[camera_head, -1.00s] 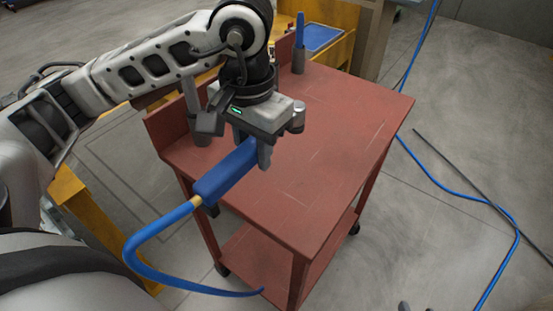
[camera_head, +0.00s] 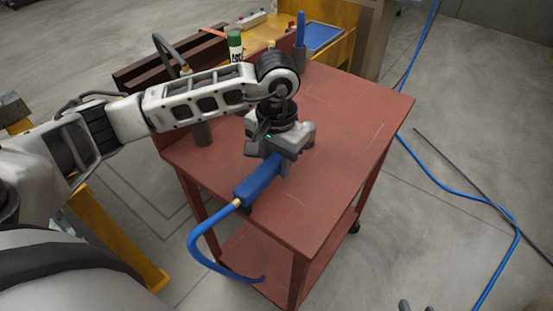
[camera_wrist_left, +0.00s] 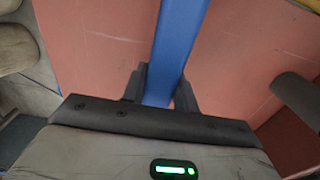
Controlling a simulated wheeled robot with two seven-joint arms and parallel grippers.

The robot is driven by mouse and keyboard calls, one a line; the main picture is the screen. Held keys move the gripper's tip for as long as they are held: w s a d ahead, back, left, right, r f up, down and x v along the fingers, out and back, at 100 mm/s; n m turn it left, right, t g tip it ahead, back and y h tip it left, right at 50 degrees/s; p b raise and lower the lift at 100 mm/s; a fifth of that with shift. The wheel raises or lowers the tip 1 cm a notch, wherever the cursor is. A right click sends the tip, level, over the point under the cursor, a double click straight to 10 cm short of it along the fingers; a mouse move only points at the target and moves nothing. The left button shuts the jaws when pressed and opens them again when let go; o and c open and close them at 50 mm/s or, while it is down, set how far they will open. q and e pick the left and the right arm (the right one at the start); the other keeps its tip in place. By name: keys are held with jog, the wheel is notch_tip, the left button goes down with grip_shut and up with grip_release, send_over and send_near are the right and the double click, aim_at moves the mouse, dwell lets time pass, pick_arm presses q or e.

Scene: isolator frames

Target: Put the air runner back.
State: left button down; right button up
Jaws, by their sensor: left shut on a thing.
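The air runner (camera_head: 257,183) is a long blue tool with a brass fitting and a blue hose (camera_head: 193,245) at its near end. My left gripper (camera_head: 286,169) is shut on it, over the red cart (camera_head: 345,130) near its front left edge. In the left wrist view the blue body (camera_wrist_left: 178,40) runs between the two dark fingers (camera_wrist_left: 160,88). I cannot tell whether it touches the cart top. The hose hangs over the edge and curves down to the lower shelf. Small dark tips at the bottom edge may be my right gripper (camera_head: 412,306).
A grey cylindrical holder (camera_head: 201,134) stands empty-looking at the cart's left edge, partly behind my arm. Another holder (camera_head: 299,58) with a blue item stands at the far corner. A green-topped bottle (camera_head: 235,45) is behind. The cart's middle and right are clear.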

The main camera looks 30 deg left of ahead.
aim_at(277, 157)
pick_arm(q)
jog(key=shift+w+r, duration=0.1)
jog(key=c, duration=1.1)
grip_release()
jog(key=shift+f, duration=0.2)
notch_tip(277, 157, up, 12)
jog(key=shift+r, duration=0.2)
